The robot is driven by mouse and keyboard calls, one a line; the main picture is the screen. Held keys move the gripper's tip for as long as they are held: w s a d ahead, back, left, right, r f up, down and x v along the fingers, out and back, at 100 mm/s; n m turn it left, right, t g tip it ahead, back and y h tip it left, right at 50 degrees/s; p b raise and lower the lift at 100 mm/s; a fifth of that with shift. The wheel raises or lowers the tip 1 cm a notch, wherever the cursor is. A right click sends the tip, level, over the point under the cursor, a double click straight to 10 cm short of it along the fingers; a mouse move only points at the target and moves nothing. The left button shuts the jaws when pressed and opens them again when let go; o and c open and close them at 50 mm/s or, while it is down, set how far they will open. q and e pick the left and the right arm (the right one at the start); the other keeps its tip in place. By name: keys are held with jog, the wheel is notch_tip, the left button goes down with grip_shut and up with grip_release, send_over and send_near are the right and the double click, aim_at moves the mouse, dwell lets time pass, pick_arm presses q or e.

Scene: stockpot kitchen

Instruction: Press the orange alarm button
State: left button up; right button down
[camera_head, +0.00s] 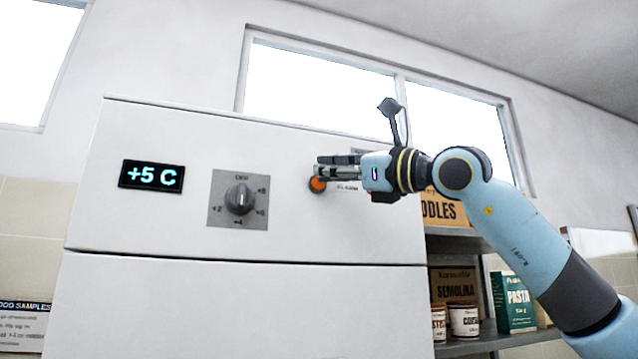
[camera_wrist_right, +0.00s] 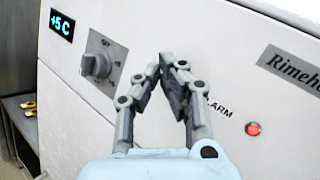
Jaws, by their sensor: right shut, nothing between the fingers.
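The orange alarm button (camera_head: 317,185) is on the upper front panel of a white cabinet, right of the dial. In the head view my right gripper (camera_head: 322,168) is right in front of it and hides part of it. I cannot tell whether the fingers touch the panel. My left gripper is not in view.
The white cabinet (camera_head: 250,305) carries a "+5 C" display (camera_head: 151,176) and a grey dial (camera_head: 239,199). A "Rimeho..." nameplate (camera_wrist_right: 293,68) is above the button. Shelves with boxes and tins (camera_head: 464,320) stand to the right, behind my right arm.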

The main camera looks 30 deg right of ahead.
jog(key=shift+w, duration=0.15)
jog(key=shift+w+d, duration=0.1)
jog(key=shift+w, duration=0.2)
jog(key=shift+w+d, duration=0.15)
jog(key=shift+w, duration=0.25)
dwell(0.7)
dwell(0.4)
jog(key=shift+s+a+b, duration=0.25)
jog(key=shift+s+b, duration=0.3)
jog(key=shift+s, duration=0.3)
